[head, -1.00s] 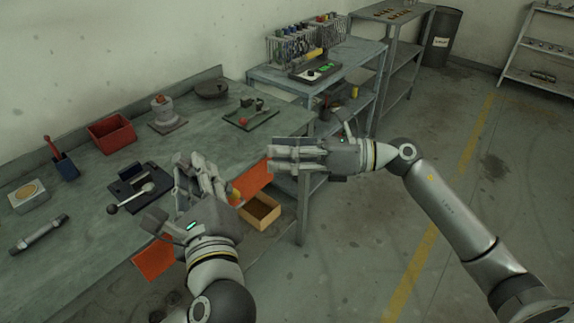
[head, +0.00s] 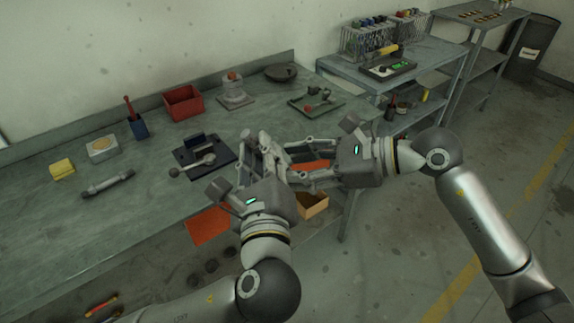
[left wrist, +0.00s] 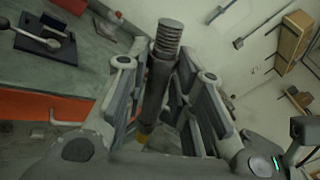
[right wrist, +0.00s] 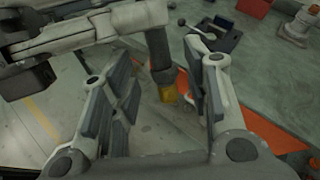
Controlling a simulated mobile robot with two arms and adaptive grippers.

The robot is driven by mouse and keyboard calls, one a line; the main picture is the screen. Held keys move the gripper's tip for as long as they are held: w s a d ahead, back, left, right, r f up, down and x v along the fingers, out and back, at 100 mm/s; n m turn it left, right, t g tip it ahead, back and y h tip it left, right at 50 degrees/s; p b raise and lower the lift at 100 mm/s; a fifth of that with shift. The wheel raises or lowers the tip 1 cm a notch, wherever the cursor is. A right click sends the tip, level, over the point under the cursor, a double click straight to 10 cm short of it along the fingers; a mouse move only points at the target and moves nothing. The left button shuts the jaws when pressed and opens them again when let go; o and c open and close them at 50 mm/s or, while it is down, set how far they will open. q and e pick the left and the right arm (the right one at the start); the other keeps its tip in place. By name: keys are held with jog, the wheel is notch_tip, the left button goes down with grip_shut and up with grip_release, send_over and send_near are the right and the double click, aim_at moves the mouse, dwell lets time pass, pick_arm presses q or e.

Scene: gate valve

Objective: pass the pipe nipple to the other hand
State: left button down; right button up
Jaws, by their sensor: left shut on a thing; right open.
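The pipe nipple (left wrist: 157,80) is a dark grey tube with a threaded end and a yellow end. In the left wrist view it stands lengthwise between the fingers of my left gripper (left wrist: 166,74), which is shut on it. In the right wrist view the nipple (right wrist: 160,58) hangs from the left gripper (right wrist: 95,28), yellow end down. My right gripper (right wrist: 162,78) is open, its fingers on either side of the nipple's lower part; I see no clear contact. In the head view the left gripper (head: 264,155) and right gripper (head: 290,172) meet and largely hide the nipple.
The grippers are at the workbench's (head: 75,225) front edge. On the bench are a black fixture with a lever (head: 203,152), a red bin (head: 184,102), a grey pipe piece (head: 108,183) and a yellow block (head: 62,168). An open wooden box (head: 312,205) lies below.

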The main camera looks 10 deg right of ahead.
jog(key=shift+x, duration=1.4)
jog(key=shift+c, duration=0.2)
grip_shut()
pick_arm(q)
jog(key=c, duration=1.1)
grip_release()
jog(key=shift+c, duration=0.2)
